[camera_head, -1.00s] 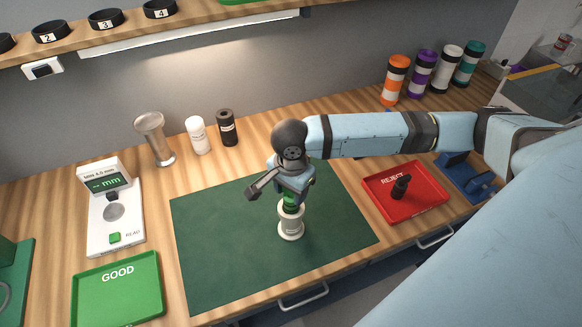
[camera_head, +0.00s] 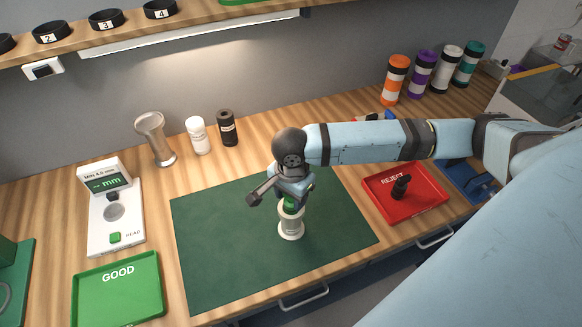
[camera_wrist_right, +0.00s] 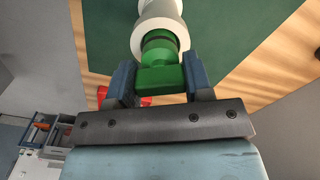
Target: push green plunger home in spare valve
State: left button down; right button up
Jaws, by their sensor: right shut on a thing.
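The spare valve (camera_head: 291,226) is a pale, spool-shaped body standing upright on the green mat (camera_head: 215,245) in the head view. The green plunger (camera_head: 290,203) shows at its top, just under my right gripper (camera_head: 291,196). In the right wrist view the green plunger (camera_wrist_right: 161,76) sits between the two blue fingers of my right gripper (camera_wrist_right: 157,84), which is shut on it. Its far end enters the round white opening of the valve (camera_wrist_right: 160,22). How deep it sits inside is hidden. My left gripper is not in view.
A red REJECT tray (camera_head: 420,208) holding a black part (camera_head: 400,187) lies right of the mat. A green GOOD tray (camera_head: 118,295) and a white gauge (camera_head: 115,225) stand left. White and black bottles (camera_head: 227,128) stand behind. Most of the mat is clear.

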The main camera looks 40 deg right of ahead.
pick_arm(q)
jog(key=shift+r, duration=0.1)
pick_arm(e)
jog(key=shift+f, duration=1.35)
jog(key=o, duration=1)
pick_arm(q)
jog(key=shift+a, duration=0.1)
pick_arm(e)
notch_tip(320, 180, up, 3)
jog(key=shift+f, duration=0.2)
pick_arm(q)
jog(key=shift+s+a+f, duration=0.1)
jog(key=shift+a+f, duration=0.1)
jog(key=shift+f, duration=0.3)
pick_arm(e)
notch_tip(320, 180, up, 11)
jog(key=shift+r, duration=0.15)
jog(key=shift+s, duration=0.1)
